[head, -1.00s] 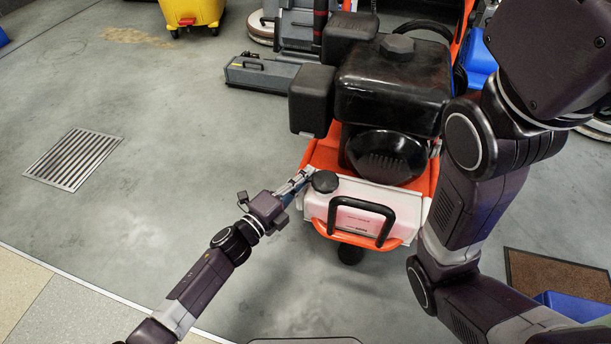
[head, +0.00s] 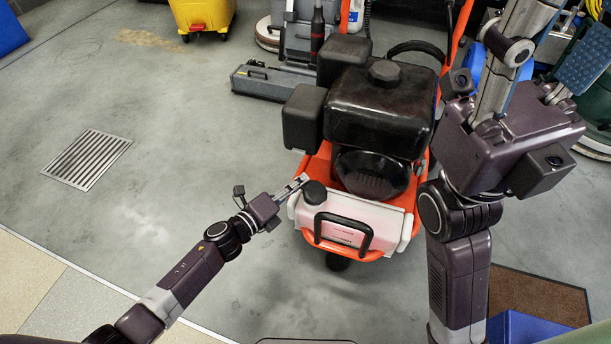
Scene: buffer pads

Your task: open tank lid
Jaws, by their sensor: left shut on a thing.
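The machine's white tank (head: 385,216) sits low at the front of an orange frame, with a black carry handle (head: 343,219) on its front. Its lid is a round black cap (head: 315,193) at the tank's left end, seated on the tank. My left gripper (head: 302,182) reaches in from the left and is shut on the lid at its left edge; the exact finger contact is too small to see. My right gripper (head: 548,55) is raised at the upper right, fingers spread wide, empty and well apart from the tank.
A black engine (head: 380,105) stands right behind the tank. A grey cleaning machine (head: 270,80) and a yellow bucket (head: 203,14) are at the back. A brown mat (head: 535,297) and a blue box (head: 520,327) lie at lower right. The floor left of the tank is clear, with a drain grate (head: 88,160).

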